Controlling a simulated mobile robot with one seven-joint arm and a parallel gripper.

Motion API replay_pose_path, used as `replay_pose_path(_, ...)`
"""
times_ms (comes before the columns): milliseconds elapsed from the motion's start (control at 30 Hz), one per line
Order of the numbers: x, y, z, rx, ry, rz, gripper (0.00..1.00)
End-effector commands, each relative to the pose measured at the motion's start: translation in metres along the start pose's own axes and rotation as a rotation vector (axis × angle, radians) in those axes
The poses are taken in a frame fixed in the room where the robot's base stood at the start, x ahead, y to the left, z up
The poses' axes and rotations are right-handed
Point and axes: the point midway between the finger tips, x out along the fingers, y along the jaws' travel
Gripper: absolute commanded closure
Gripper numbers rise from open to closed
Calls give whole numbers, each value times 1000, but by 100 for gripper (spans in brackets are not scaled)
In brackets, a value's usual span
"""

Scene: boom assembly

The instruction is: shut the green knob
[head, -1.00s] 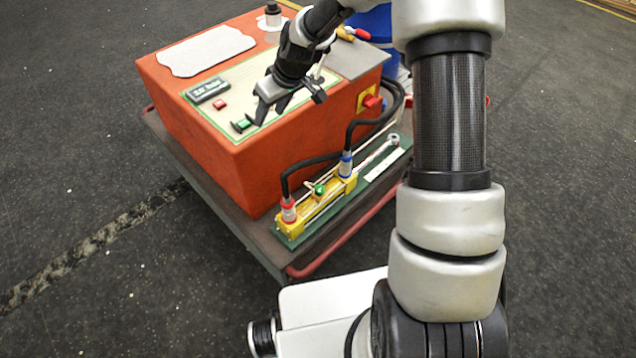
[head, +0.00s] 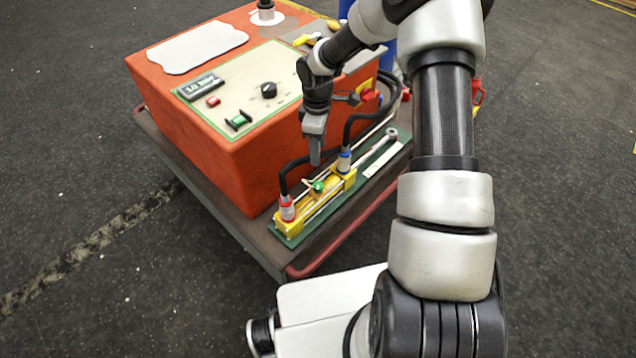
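The green knob (head: 318,187) sits on the yellow block (head: 325,195) of the cylinder assembly, between two hose fittings. My gripper (head: 315,160) points down just above the green knob and looks apart from it. From this side its fingers overlap, so I cannot tell whether they are open or shut. Nothing shows held in it. A second green part, a small green switch (head: 238,120), is on the panel of the orange box.
The orange box (head: 200,130) stands behind the assembly on a cart. Black hoses (head: 300,163) run to a red-collared fitting (head: 287,210) and a blue-collared fitting (head: 344,160) beside the knob. A red knob (head: 369,95) juts from the box's side.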

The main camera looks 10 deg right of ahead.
Motion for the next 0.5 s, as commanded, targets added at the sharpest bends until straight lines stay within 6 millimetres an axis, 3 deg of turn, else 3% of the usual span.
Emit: replay_pose_path(500, 112, -2, 0, 1, -1, -3, 55)
